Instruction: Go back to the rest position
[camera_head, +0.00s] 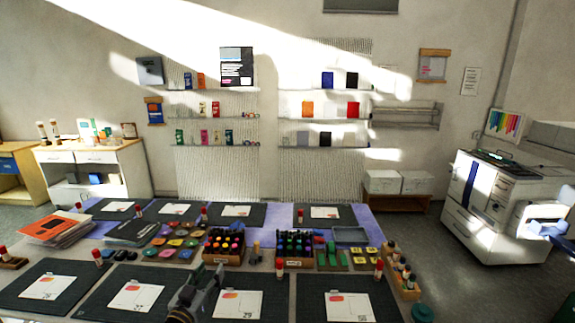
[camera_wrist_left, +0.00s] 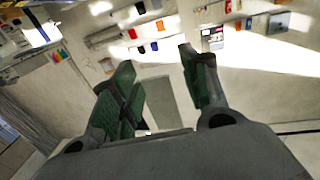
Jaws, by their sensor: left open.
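My left gripper (camera_head: 197,288) is low in the head view, in front of the near row of dark mats and partly covering the gap between two of them. In the left wrist view its green-padded fingers (camera_wrist_left: 158,75) stand well apart. My right gripper is not seen in either view.
The table carries dark mats (camera_head: 60,283) with white cards (camera_head: 137,295), a marker crate (camera_head: 223,247), another crate (camera_head: 295,247), colored pads (camera_head: 180,243) and a paper stack (camera_head: 52,230). A large printer (camera_head: 490,205) stands right. Floor (camera_head: 455,285) right of the table is clear.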

